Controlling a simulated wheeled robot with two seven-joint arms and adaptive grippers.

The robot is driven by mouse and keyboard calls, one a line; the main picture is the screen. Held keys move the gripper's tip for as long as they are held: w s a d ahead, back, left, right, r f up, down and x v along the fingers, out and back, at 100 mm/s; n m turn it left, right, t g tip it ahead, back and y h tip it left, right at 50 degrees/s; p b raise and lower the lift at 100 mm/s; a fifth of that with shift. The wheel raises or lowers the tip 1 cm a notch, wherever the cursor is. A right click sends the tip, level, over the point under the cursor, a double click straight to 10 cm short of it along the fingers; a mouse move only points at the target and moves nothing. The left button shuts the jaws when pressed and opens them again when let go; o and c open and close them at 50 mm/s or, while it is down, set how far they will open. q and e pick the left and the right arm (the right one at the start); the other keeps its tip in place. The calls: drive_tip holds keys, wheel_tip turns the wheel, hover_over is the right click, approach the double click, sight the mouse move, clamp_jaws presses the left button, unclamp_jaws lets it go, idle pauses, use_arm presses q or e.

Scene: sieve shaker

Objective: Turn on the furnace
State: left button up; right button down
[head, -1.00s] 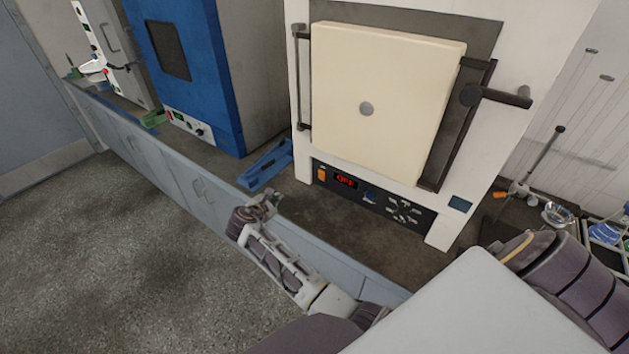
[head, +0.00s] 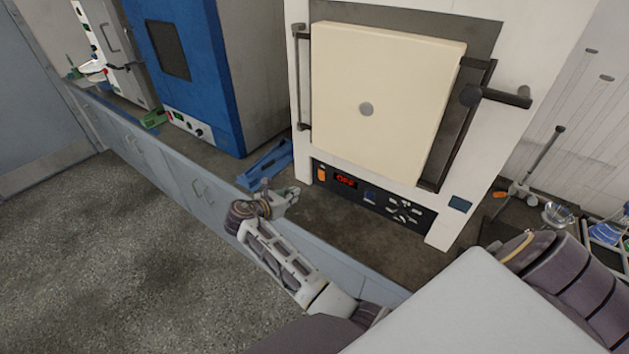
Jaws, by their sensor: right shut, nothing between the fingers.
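The furnace (head: 480,120) is a tall white unit on the bench with a cream door (head: 385,95) that stands closed or nearly so. Its black control panel (head: 378,196) is below the door. The panel has an orange switch (head: 321,173) at its left end, a red display (head: 346,181) reading OFF, and several buttons (head: 404,212) at the right. My right gripper (head: 292,194) is shut and empty. It appears just left of and below the orange switch, apart from it, pointing toward the panel. My left gripper is not in view.
A blue oven (head: 190,65) stands to the left on the grey bench, with a blue tool or holder (head: 267,165) between it and the furnace. A door handle (head: 500,97) sticks out at the furnace's right. Glassware (head: 558,214) stands further right. The bench before the panel is clear.

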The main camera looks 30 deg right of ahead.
drive_tip(key=shift+d, duration=0.1)
approach(321, 177)
wheel_tip(321, 177, down, 3)
drive_tip(key=shift+d+f, duration=0.1)
drive_tip(key=shift+d, duration=0.05)
drive_tip(key=d, duration=0.1)
drive_tip(key=w+d, duration=0.1)
drive_tip(key=shift+d+r, duration=0.3)
drive_tip(key=shift+w+d+r+p, duration=0.15)
drive_tip(key=shift+d+p, duration=0.05)
drive_tip(key=shift+d, duration=0.2)
drive_tip(key=shift+w+d+r+p, duration=0.15)
drive_tip(key=shift+w+d, duration=0.05)
drive_tip(key=shift+d, duration=0.2)
